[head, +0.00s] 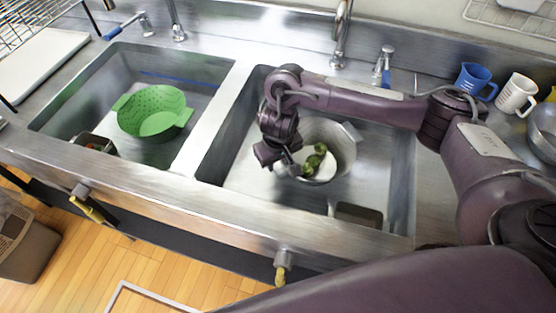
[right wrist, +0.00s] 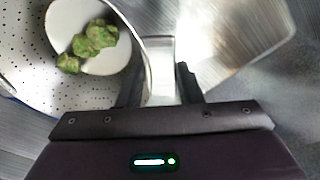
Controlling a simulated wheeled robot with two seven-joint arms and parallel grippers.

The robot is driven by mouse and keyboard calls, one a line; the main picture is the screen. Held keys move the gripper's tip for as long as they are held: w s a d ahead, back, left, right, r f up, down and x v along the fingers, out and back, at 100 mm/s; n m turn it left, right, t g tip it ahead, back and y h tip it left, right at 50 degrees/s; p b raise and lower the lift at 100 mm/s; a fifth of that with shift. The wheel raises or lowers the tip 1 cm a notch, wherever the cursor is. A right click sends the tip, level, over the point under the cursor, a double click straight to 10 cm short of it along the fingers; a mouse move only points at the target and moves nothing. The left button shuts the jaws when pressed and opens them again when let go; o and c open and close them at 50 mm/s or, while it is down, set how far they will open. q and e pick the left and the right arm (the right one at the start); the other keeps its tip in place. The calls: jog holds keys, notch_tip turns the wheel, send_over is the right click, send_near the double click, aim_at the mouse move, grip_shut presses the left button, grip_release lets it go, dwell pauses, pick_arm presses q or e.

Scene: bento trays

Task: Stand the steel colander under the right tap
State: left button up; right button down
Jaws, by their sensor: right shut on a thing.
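The steel colander (head: 346,150) is in the right basin, roughly below and in front of the right tap (head: 342,38). It is upright, with a white dish (head: 326,171) and green broccoli-like pieces (head: 315,160) inside. My right gripper (head: 292,168) is at its left, near side. In the right wrist view the fingers (right wrist: 160,88) are shut on the colander's flat handle (right wrist: 161,60), with its perforated wall (right wrist: 28,65) to the left. I cannot tell whether the colander's base touches the basin floor. My left gripper is not in view.
A green colander (head: 153,108) and a small dark container (head: 94,144) are in the left basin. A dark box (head: 358,214) lies at the right basin's front. A divider (head: 208,118) separates the basins. Blue (head: 474,80) and white (head: 514,93) mugs stand on the right counter.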

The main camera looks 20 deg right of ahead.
jog(key=c, duration=1)
grip_release()
jog(key=r+p, duration=0.2)
jog(key=r, duration=0.2)
jog(key=s+r+p, duration=0.1)
jog(key=r+p, duration=0.1)
jog(key=r, duration=0.2)
jog(key=s+r+p, duration=0.1)
jog(key=r+p, duration=0.1)
jog(key=r, duration=0.2)
jog(key=shift+a, duration=0.25)
jog(key=shift+f, duration=0.1)
